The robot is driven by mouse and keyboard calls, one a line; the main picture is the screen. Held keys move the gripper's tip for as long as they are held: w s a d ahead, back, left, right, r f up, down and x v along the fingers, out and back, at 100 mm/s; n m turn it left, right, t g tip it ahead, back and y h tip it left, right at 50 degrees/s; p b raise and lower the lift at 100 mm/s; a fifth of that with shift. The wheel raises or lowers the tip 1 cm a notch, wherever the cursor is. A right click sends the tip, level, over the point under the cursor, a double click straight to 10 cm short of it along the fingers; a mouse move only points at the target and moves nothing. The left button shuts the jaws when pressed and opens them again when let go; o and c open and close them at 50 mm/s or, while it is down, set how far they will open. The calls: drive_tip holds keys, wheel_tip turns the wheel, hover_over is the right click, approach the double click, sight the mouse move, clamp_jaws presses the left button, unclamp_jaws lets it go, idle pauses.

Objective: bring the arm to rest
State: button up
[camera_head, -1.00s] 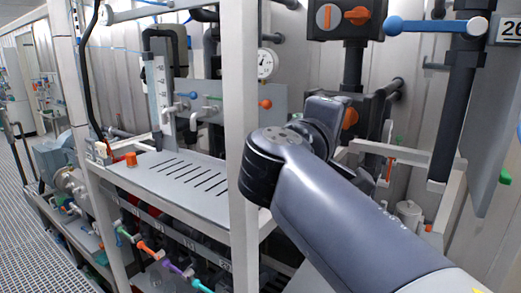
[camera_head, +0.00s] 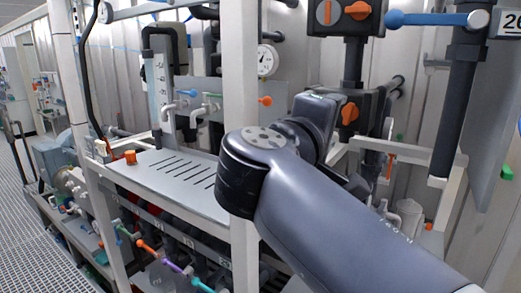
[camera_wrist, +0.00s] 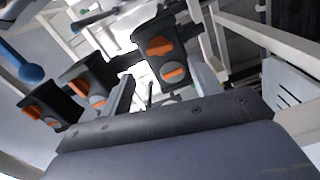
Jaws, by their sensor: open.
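My arm reaches up from the lower right of the head view, with its bent elbow in front of a pale frame post. My wrist is raised in front of the dark pipework, and my gripper's fingers cannot be made out there. In the wrist view my gripper (camera_wrist: 164,74) shows two grey fingers spread apart beyond a dark bar. I see nothing held between them. Dark valve blocks with orange handles (camera_wrist: 160,46) appear behind the fingers.
The pale post (camera_head: 241,100) stands close behind my elbow. A slotted grey shelf (camera_head: 165,170) is to the left. A blue-handled lever (camera_head: 435,19) and an orange-knobbed valve (camera_head: 350,114) are near my wrist. A grated walkway (camera_head: 25,245) is clear at far left.

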sight(348, 114)
drive_tip(key=p+x, duration=0.1)
drive_tip(key=x, duration=0.6)
drive_tip(key=shift+d+p, duration=0.1)
drive_tip(key=shift+p, duration=0.25)
drive_tip(key=shift+w+m, duration=0.1)
drive_tip(key=shift+m, duration=0.2)
drive_tip(key=m, duration=0.7)
drive_tip(key=shift+r+m+p, duration=0.15)
drive_tip(key=shift+m+p, duration=0.15)
drive_tip(key=shift+p, duration=0.1)
drive_tip(key=m+p, duration=0.4)
drive_tip(key=m, duration=0.1)
drive_tip(key=shift+r+m, duration=0.1)
drive_tip(key=shift+m, duration=0.2)
drive_tip(key=shift+m+p, duration=0.9)
drive_tip(key=shift+p, duration=0.05)
drive_tip(key=shift+d+f, duration=0.1)
drive_tip(key=shift+f, duration=0.1)
